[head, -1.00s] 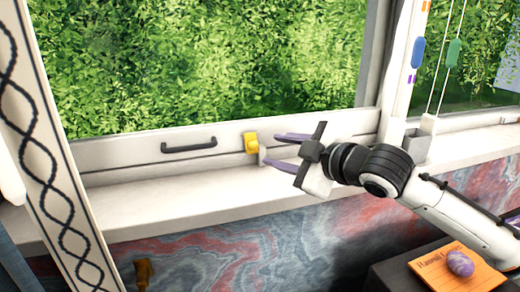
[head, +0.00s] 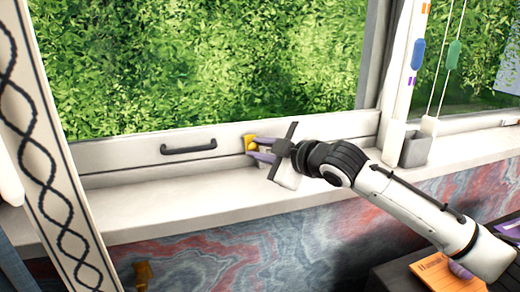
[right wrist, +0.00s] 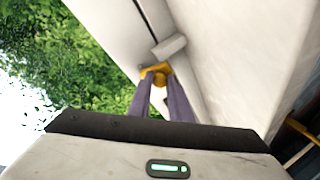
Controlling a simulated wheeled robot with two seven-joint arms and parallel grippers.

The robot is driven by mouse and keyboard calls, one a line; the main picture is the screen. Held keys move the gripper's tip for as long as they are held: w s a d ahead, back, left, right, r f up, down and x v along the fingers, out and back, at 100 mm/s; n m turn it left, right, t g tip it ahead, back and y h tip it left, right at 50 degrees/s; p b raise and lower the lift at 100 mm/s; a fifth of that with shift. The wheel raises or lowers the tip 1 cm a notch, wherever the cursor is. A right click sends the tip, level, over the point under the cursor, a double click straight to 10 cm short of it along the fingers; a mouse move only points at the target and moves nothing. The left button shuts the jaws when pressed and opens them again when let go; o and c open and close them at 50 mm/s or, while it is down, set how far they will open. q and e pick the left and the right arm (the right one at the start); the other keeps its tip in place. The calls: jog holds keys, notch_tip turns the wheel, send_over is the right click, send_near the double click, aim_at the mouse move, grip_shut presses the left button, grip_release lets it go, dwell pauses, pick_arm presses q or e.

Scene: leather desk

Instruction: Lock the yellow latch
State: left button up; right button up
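The yellow latch (head: 249,142) is on the lower rail of the window frame, right of the dark handle. In the right wrist view the latch (right wrist: 157,70) shows at the fingertips, with part of it between them. My right gripper (head: 251,148) has its two purple fingers around the latch, with a narrow gap between them. It appears shut on the latch. The right wrist view also shows the fingers (right wrist: 160,84) converging on it. The fingers hide part of the latch. My left gripper is not in view.
A dark handle (head: 188,146) is on the same rail. A white sill (head: 170,197) runs below it. A patterned post (head: 62,195) stands at left. A small grey box (head: 415,149) is on the sill at right. An orange card (head: 436,270) lies lower right.

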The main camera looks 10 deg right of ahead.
grip_shut()
jog(key=shift+f+t+b, duration=0.3)
jog(key=shift+f+b, duration=0.2)
jog(key=shift+b, duration=0.25)
jog(key=shift+y+b, duration=0.3)
jog(key=shift+b, duration=0.1)
jog(key=shift+r+t, duration=0.1)
jog(key=shift+t, duration=0.2)
jog(key=o, duration=0.8)
grip_release()
jog(key=v, duration=1)
jog(key=shift+s+p, duration=0.1)
jog(key=shift+p, duration=0.3)
